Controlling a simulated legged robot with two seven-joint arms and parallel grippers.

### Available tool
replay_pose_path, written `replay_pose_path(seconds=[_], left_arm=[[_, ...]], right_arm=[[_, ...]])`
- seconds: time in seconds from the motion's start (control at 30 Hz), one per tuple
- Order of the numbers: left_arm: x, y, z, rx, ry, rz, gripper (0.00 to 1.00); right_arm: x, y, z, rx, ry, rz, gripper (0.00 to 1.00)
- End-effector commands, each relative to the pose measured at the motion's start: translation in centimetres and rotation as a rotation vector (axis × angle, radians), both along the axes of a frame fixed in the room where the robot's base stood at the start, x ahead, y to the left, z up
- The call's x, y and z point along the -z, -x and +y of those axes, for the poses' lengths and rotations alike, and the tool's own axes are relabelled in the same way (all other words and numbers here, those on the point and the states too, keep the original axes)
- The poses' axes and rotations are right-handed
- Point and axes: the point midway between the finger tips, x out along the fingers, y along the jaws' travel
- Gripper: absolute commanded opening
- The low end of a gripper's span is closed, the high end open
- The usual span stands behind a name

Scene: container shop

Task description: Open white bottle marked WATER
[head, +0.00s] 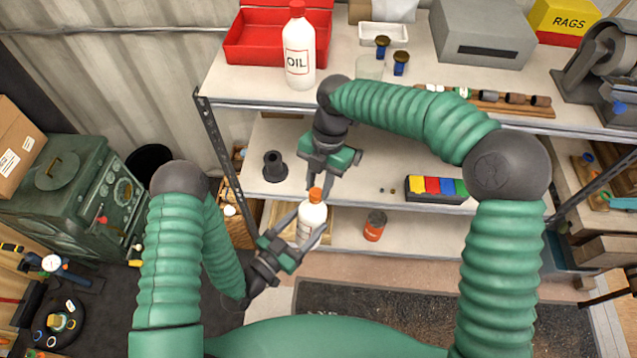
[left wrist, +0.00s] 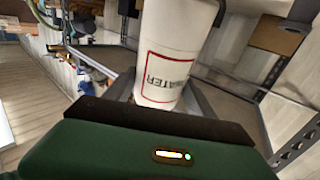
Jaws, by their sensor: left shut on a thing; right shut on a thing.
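A white bottle (head: 310,222) with an orange cap (head: 315,195) is held upright in front of the shelves in the head view. In the left wrist view the bottle (left wrist: 175,45) shows a red-framed label reading WATER. My left gripper (head: 308,230) is shut on the bottle's body from the lower left. My right gripper (head: 316,188) comes down from above and is shut on the orange cap. The cap is on the bottle. The cap is out of frame in the left wrist view.
A white OIL bottle (head: 299,50) with a red cap stands on the top shelf by a red toolbox (head: 255,36). Below are a black flanged part (head: 274,167), a colored bin set (head: 436,189) and an orange-red can (head: 375,226). A dark mat (head: 400,315) lies on the floor.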

Motion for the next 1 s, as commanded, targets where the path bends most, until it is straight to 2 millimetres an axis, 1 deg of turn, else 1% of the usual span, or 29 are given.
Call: replay_pose_path(seconds=[0.03, 0.37, 1.0], left_arm=[[0.1, 0.2, -0.3, 0.009, -0.002, 0.002, 0.00], [0.1, 0.2, -0.2, 0.008, -0.002, 0.003, 0.00], [0.1, 0.1, -0.1, 0.003, -0.003, 0.004, 0.00]], right_arm=[[-0.2, -0.1, 0.4, 0.000, -0.009, -0.005, 0.00], [-0.3, 0.0, 0.4, 0.001, -0.009, -0.003, 0.00], [-2.2, -0.4, 0.0, 0.001, -0.005, -0.001, 0.00]])
